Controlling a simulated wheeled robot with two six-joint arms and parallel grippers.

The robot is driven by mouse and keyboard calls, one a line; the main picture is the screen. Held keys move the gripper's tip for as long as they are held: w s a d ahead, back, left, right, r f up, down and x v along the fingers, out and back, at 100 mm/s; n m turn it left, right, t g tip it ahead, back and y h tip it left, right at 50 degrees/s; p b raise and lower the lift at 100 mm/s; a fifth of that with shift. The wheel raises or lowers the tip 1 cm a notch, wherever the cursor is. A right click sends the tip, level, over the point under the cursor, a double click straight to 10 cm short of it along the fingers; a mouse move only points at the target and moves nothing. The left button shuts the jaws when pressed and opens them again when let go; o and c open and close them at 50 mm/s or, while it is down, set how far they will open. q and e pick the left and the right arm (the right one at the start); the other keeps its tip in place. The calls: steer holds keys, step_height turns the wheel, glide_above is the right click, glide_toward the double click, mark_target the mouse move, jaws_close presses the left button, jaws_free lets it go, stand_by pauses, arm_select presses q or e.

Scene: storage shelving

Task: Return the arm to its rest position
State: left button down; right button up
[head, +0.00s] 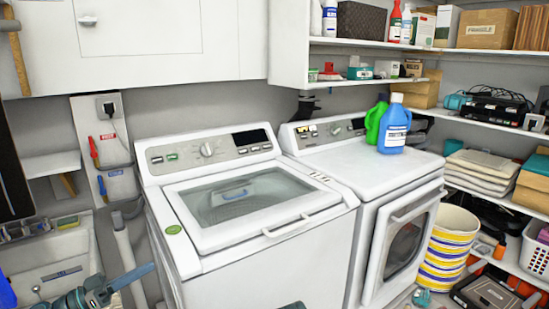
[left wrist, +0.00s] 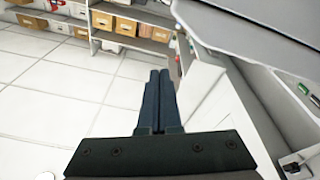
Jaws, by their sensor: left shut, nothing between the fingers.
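My left gripper (head: 146,269) shows low at the left in the head view, in front of the washer and beside the sink. Its two blue-grey fingers are together with nothing between them. In the left wrist view the same gripper (left wrist: 160,76) has its fingers side by side, closed, over a pale tiled floor.
A top-load washer (head: 250,235) with a closed lid and a dryer (head: 345,165) stand ahead. Blue and green bottles (head: 393,128) stand on the dryer. A sink (head: 55,255) is at left. A striped bucket (head: 447,245) and loaded shelves are at right. Open floor (left wrist: 50,90) shows in the wrist view.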

arm_select(q)
steer(key=d+f+g, duration=0.1)
steer(key=d+f, duration=0.1)
steer(key=d, duration=0.1)
steer(key=w+d+f+g, duration=0.1)
steer(key=d+f, duration=0.1)
steer(key=d+f+g+y, duration=0.1)
steer(key=d+f+g, duration=0.1)
steer(key=d, duration=0.1)
steer(key=shift+w+d+n, duration=0.15)
steer(key=shift+d+n, duration=0.2)
steer(key=shift+n, duration=0.05)
steer(key=s+d+f+n+g+y, duration=0.1)
steer(key=s+d+f+g+y, duration=0.35)
steer(key=d+f+y, duration=0.45)
steer(key=s+d+f+n+g+y, duration=0.1)
steer(key=s+d+f+g+y, duration=0.3)
steer(key=s+d+f+y, duration=0.5)
steer(key=w+a+r+h+p, duration=0.1)
steer(key=w+r+p, duration=0.2)
steer(key=r+p, duration=1.2)
steer(key=p, duration=0.2)
steer(key=shift+a+r+t+p, duration=0.15)
steer(key=shift+a+t+p, duration=0.15)
steer(key=shift+a+t, duration=0.1)
